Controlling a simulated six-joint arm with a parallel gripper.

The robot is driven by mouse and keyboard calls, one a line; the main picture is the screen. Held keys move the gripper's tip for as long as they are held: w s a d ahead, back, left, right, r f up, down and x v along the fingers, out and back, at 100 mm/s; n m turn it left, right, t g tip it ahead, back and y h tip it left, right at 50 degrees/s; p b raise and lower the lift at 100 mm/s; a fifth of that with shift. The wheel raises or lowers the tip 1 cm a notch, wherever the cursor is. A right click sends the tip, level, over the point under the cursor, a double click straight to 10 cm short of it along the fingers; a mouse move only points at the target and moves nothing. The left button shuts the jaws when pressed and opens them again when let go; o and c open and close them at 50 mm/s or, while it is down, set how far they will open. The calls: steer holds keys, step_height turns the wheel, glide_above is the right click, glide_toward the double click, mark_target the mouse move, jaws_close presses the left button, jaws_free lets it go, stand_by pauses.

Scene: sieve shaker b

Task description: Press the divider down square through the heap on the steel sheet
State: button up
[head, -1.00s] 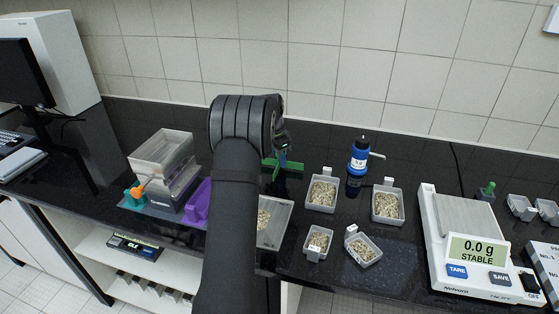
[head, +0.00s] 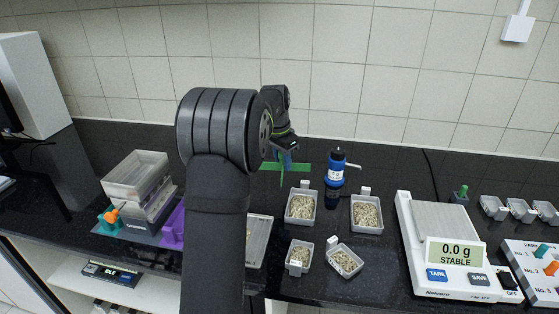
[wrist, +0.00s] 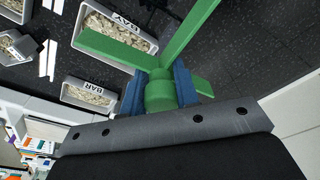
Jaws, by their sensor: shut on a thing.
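My gripper (wrist: 160,90) is shut on the hub of the green divider (wrist: 158,92), with a blue finger on each side. The divider's flat vanes spread out as a cross in the wrist view. In the head view the divider (head: 298,167) is held above the rear of the black counter, behind the steel sheet and apart from it. The steel sheet (head: 261,236) lies near the counter's front, and my arm covers most of it. The heap is hidden behind my arm.
Several grey trays of grain, one a tray (head: 366,229), stand right of the sheet. A sieve stack (head: 137,180) and purple holder (head: 172,228) are at left.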

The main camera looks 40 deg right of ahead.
steer(key=s+a+f+n+t+y, duration=0.1)
steer(key=s+a+n, duration=0.3)
steer(key=a+n, duration=0.5)
steer(key=s+a+f+n+t+y, duration=0.1)
steer(key=s+a+n, duration=0.2)
steer(key=a+n, duration=0.7)
steer(key=shift+a+f+m, duration=0.35)
steer(key=shift+f, duration=1)
steer(key=shift+a+f+m, duration=0.3)
steer(key=shift+f+m, duration=0.1)
steer(key=shift+f, duration=1)
steer(key=shift+a+f+m, duration=0.35)
steer(key=shift+f, duration=1)
steer(key=shift+f, duration=0.15)
steer(key=o, duration=1.1)
steer(key=s+r, duration=0.1)
steer(key=r, duration=1)
steer(key=s+r, duration=0.1)
steer(key=r, duration=0.5)
steer(key=shift+s+r, duration=0.15)
steer(key=shift+s, duration=0.2)
